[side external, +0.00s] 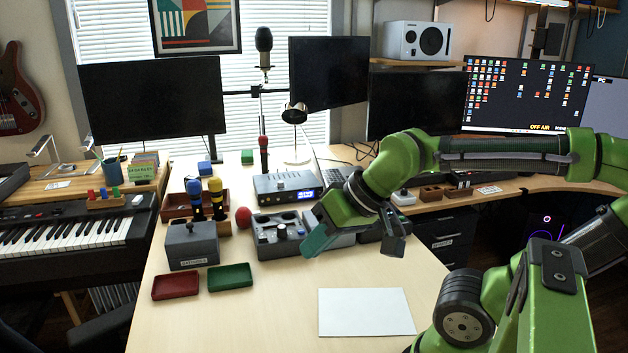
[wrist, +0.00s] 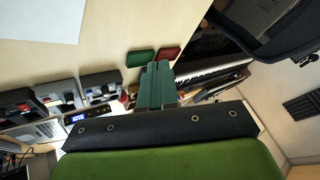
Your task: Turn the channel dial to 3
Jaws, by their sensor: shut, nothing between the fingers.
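My gripper (side external: 318,241) is shut and empty, its teal fingers held above the desk just right of a grey device with knobs (side external: 279,247). The fingers also show in the wrist view (wrist: 158,68), pressed together. Candidates for the channel dial are the knobs on this device and the dark knob on top of a grey box (side external: 192,251) further left, which has a label too small to read. I cannot tell which is the channel dial, and no numbers or pointer can be made out. The gripper appears apart from both.
A red tray (side external: 175,287) and a green tray (side external: 230,277) lie before the grey box. A unit with a lit display (side external: 287,188) stands behind the knobbed device, beside a red ball (side external: 243,217). A white sheet (side external: 366,312) lies in front; the desk around it is clear.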

